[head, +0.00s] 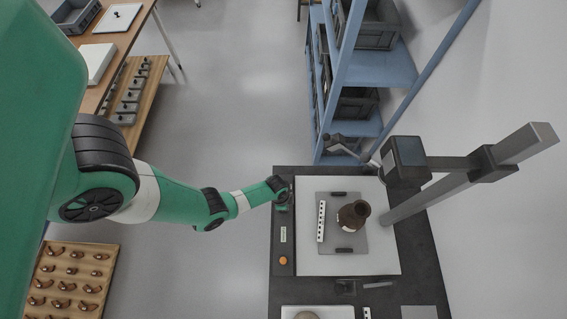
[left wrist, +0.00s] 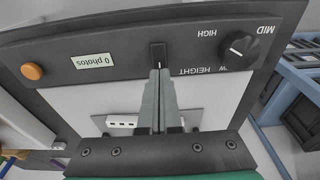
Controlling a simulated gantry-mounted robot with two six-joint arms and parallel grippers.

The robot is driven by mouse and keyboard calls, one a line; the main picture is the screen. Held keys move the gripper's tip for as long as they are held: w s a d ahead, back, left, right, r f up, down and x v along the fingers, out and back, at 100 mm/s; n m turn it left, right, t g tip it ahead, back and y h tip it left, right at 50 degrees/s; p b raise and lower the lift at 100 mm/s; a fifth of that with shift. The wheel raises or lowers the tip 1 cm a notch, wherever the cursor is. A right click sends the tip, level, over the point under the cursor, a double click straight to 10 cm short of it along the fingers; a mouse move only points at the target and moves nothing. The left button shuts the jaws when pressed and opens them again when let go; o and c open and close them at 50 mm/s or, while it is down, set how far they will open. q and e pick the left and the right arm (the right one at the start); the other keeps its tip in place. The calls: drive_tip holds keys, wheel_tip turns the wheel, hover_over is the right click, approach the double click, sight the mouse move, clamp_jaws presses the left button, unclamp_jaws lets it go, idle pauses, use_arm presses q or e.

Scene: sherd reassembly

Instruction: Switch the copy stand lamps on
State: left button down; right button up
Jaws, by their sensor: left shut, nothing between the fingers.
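The copy stand has a dark base (head: 420,262) with a white board (head: 385,255). Its dark front panel shows in the left wrist view (left wrist: 120,35), with a small black switch (left wrist: 157,52), a "0 photos" label, an orange button (left wrist: 32,71) and a height knob (left wrist: 238,46). My left gripper (head: 282,193) is over the panel. Its fingers (left wrist: 160,75) are shut and empty, tips at or just short of the switch; I cannot tell whether they touch. One lamp (head: 342,143) stands at the far side, another (head: 345,287) at the near side. Whether they are lit is unclear.
A brown jug (head: 353,214) lies on a grey plate (head: 345,242) beside a scale bar (head: 321,221). The stand's column (head: 440,200) and camera (head: 405,160) rise at the right. Blue shelving (head: 385,70) is behind. A tray of sherds (head: 75,250) is at lower left.

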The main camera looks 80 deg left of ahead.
use_arm(q)
drive_tip(key=shift+f+b, duration=0.9)
drive_tip(key=shift+f, duration=0.05)
idle(0.7)
wheel_tip(320, 180, up, 7)
drive_tip(key=p, duration=0.7)
drive_tip(key=shift+r, duration=0.15)
idle(0.4)
